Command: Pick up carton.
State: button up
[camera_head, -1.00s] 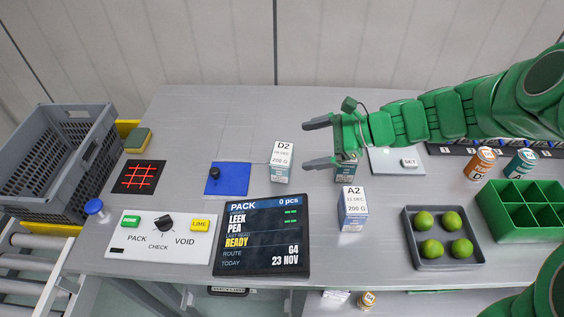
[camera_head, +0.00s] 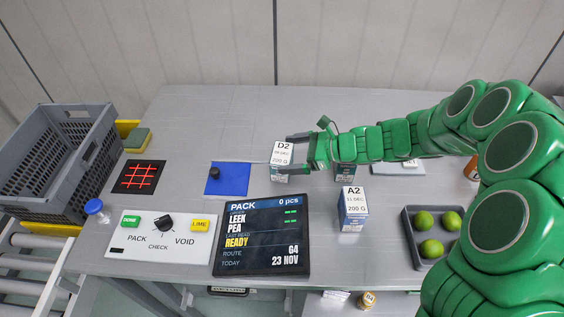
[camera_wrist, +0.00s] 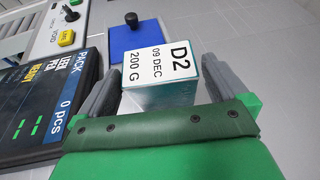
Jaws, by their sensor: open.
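The carton marked D2 (camera_head: 281,158) stands upright on the grey table, left of the middle; its white label reads D2, 09 DEC, 200 G. It also shows in the wrist view (camera_wrist: 162,68), between the two grey fingers. My gripper (camera_head: 287,154) is open around the carton, with one finger on either side. I cannot tell whether the fingers touch it. A second carton marked A2 (camera_head: 353,209) stands upright nearer the front. A third carton (camera_head: 345,170) stands partly hidden under my arm.
A dark PACK display (camera_head: 262,236) lies in front of the D2 carton. A blue mat (camera_head: 228,179) with a black knob lies to its left. A grey tray of limes (camera_head: 409,232) is at right, partly behind my arm. A grey crate (camera_head: 50,160) stands far left.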

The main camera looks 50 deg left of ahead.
aim_at(276, 158)
jog(key=shift+f, duration=0.55)
jog(key=shift+x, duration=2.5)
jog(key=shift+s+r, duration=0.1)
jog(key=c, duration=0.8)
jog(key=shift+c, duration=0.2)
